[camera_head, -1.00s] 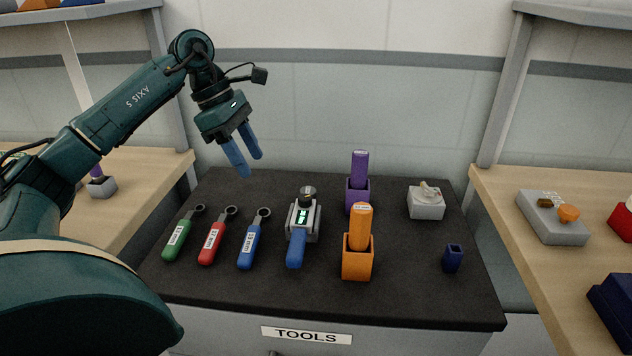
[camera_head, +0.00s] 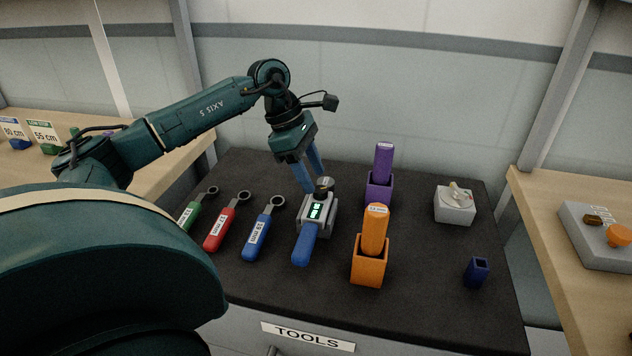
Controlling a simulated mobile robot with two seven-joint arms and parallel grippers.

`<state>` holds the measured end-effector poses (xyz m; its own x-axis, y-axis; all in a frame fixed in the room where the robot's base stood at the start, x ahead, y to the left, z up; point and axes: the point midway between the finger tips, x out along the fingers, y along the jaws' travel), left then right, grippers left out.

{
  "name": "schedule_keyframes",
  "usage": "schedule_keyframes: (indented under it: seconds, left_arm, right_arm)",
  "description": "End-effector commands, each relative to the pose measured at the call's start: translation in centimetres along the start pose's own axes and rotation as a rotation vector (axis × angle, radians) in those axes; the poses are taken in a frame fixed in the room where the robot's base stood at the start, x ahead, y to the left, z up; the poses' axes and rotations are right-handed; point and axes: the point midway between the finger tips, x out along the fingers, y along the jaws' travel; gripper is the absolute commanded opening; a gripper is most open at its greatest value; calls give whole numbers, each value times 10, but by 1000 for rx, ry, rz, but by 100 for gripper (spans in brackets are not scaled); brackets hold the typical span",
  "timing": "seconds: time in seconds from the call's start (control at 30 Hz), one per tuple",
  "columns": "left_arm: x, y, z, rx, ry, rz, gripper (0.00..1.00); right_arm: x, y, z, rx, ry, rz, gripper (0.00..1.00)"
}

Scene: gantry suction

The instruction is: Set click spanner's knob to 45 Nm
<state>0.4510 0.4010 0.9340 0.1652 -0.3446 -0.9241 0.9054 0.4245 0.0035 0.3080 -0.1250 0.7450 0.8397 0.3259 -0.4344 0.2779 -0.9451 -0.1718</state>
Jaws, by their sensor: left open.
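The click spanner (camera_head: 306,240) lies in a grey holder in the middle of the black tool top, its blue handle toward me. Its small screen shows green digits too small to read surely. Its dark round knob (camera_head: 325,184) with a pale top is at the far end. My left gripper (camera_head: 314,183) is open, with its two blue fingers pointing down at the knob. The fingertips are close beside or behind the knob; I cannot tell whether they touch it. My right gripper is out of view.
Green, red and blue ring spanners (camera_head: 257,235) lie left of the click spanner. An orange holder (camera_head: 369,268) and a purple holder (camera_head: 378,190) with upright handles stand close to its right. A grey box with a dial (camera_head: 454,208) and a small navy holder (camera_head: 476,271) stand further right.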

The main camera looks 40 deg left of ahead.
Motion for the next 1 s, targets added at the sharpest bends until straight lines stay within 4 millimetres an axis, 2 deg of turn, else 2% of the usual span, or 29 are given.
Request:
schedule_keyframes:
  seconds: [0.03,0.2,0.57,1.0]
  left_arm:
    - [8,0,0,0,-1,-3,49]
    - [23,0,0,0,-1,0,49]
    - [27,0,0,0,-1,0,48]
    - [27,0,0,0,-1,0,12]
  right_arm:
    - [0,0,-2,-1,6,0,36]
    - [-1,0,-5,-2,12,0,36]
    - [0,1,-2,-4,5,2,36]
    - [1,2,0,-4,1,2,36]
